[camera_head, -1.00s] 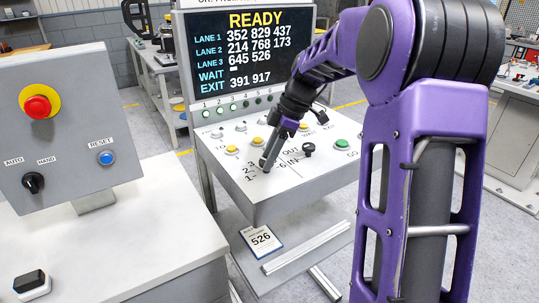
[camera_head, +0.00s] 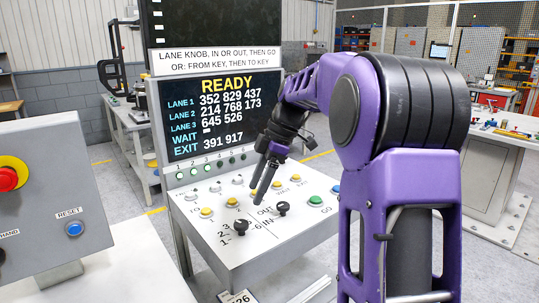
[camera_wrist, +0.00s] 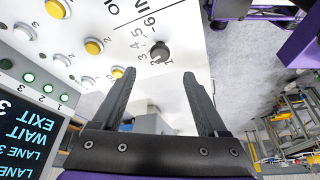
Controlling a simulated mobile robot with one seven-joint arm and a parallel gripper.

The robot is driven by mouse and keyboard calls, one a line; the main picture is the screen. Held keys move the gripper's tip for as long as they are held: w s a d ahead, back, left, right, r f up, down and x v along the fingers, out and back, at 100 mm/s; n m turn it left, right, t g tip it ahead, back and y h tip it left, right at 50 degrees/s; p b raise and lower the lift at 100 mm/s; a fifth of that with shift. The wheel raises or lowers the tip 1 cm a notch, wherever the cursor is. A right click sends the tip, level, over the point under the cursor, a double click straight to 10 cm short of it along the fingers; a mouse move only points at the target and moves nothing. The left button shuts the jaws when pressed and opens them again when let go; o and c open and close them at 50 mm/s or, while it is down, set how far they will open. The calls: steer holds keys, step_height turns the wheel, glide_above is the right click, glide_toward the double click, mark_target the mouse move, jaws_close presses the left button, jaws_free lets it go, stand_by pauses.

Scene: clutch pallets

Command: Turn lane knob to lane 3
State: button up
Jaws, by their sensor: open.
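The black lane knob (camera_head: 241,227) stands on the sloped white console, with lane numbers printed around it. It also shows in the wrist view (camera_wrist: 159,52), beyond the fingertips and roughly centred between them. Which number it points at is too small to tell. My gripper (camera_head: 260,198) is open and empty, above the console and apart from the knob. Its two spread dark fingers fill the lower middle of the wrist view (camera_wrist: 160,75). A second black knob (camera_head: 283,208) stands to the right, by the OUT and IN labels.
The screen (camera_head: 222,115) reads READY, with lists for lanes 1 to 3, WAIT and EXIT. Yellow and white buttons line the console behind the knobs; a green GO button (camera_head: 316,202) is at right. A grey box with a blue RESET button (camera_head: 74,229) stands at left.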

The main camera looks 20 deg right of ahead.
steer(key=p+v, duration=0.1)
steer(key=v, duration=0.7)
steer(key=shift+a, duration=0.1)
